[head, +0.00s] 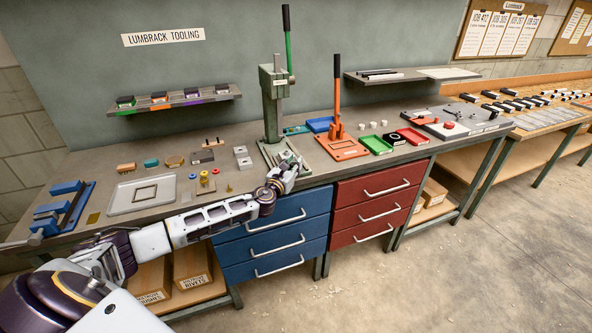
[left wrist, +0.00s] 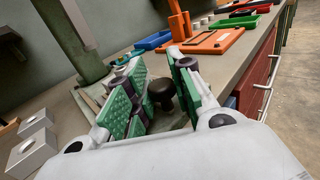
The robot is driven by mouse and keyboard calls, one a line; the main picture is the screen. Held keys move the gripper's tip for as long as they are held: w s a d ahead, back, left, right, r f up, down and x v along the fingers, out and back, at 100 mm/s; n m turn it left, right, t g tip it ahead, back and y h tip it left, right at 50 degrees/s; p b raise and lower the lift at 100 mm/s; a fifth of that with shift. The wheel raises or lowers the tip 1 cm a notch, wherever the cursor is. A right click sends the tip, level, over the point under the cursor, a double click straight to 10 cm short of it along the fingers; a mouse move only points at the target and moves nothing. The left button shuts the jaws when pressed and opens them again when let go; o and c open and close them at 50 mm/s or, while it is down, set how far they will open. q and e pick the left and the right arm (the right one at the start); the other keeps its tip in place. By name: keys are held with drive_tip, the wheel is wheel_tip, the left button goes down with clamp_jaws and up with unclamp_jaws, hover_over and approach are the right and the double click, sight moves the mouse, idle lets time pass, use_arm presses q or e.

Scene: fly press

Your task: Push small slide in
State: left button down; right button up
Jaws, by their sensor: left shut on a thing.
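My left gripper (head: 288,166) is at the front of the press's base. In the left wrist view, the green-padded fingers of my left gripper (left wrist: 155,75) stand on both sides of a round black knob (left wrist: 161,94), holding it. The knob is at the foot of the press, and the green press column (left wrist: 72,40) shows behind it on the left. The small slide itself is mostly hidden by my fingers, so how far in it sits cannot be told. My right gripper is not in view.
An orange lever press (head: 343,147) stands to the right, with blue and green trays (head: 376,144) beyond. Left are small grey blocks (head: 242,158), a pale tray (head: 118,199) and a blue vise (head: 62,208). Blue drawers (head: 275,237) lie below the bench edge.

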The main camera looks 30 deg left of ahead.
use_arm(q)
drive_tip(key=shift+w+a, duration=0.15)
drive_tip(key=shift+a, duration=0.05)
drive_tip(key=c, duration=1.5)
unclamp_jaws()
drive_tip(key=shift+c, duration=0.2)
drive_tip(key=s+d, duration=0.1)
drive_tip(key=s, duration=1.1)
drive_tip(key=shift+o, duration=0.4)
